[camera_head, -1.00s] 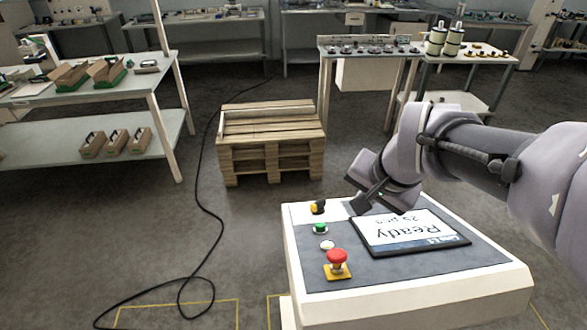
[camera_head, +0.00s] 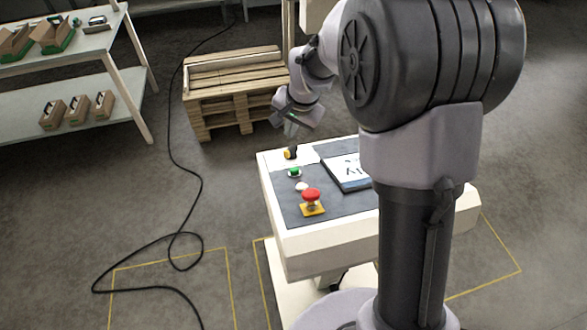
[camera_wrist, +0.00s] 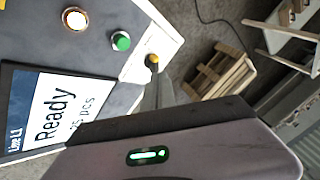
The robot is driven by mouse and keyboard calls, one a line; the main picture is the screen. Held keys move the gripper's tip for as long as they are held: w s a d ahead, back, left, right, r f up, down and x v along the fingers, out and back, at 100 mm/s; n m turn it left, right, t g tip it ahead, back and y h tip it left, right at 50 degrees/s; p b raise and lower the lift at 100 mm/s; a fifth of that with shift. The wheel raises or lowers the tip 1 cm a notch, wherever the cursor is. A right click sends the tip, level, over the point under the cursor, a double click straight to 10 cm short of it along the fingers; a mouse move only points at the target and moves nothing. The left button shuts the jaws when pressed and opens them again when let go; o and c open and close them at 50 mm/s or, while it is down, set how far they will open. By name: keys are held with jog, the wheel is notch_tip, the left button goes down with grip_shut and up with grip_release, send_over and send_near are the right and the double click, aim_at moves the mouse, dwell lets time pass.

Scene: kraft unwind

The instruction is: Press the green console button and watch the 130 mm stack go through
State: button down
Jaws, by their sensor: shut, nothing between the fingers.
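My gripper (camera_head: 291,125) is shut and empty, above the console's far edge, apart from the button. The console screen (camera_wrist: 48,108) reads "Ready" and "25 pcs" in the wrist view; my arm covers much of it in the head view. No stack can be made out.
A red mushroom button (camera_head: 311,195) on a yellow plate stands nearest on the console. A wooden pallet stack (camera_head: 232,88) is on the floor behind. A black cable (camera_head: 186,170) runs along the floor. A shelf table (camera_head: 75,75) with boxes is at the left.

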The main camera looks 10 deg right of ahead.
aim_at(294, 169)
jog(key=s+f+b, duration=0.1)
jog(key=f+b, duration=0.1)
jog(key=s+f+b, duration=0.1)
jog(key=f+b, duration=0.1)
jog(key=s+f+b, duration=0.1)
jog(key=f+b, duration=0.1)
jog(key=f, duration=0.1)
jog(key=shift+s+f, duration=0.1)
dwell(1.9)
jog(key=shift+s+f+b, duration=0.15)
jog(key=shift+f+b, duration=0.2)
jog(key=shift+b, duration=0.1)
jog(key=shift+s+f+b, duration=0.25)
jog(key=shift+f+b, duration=0.3)
jog(key=shift+b, duration=0.05)
dwell(0.4)
jog(key=shift+r, duration=0.1)
jog(key=shift+w+r+p, duration=0.45)
jog(key=shift+r+p, duration=0.4)
jog(key=r+p, duration=0.1)
jog(key=w+r+p, duration=0.1)
jog(key=r, duration=0.1)
jog(key=w+r+p, duration=0.1)
jog(key=p, duration=0.1)
jog(key=shift+r, duration=0.3)
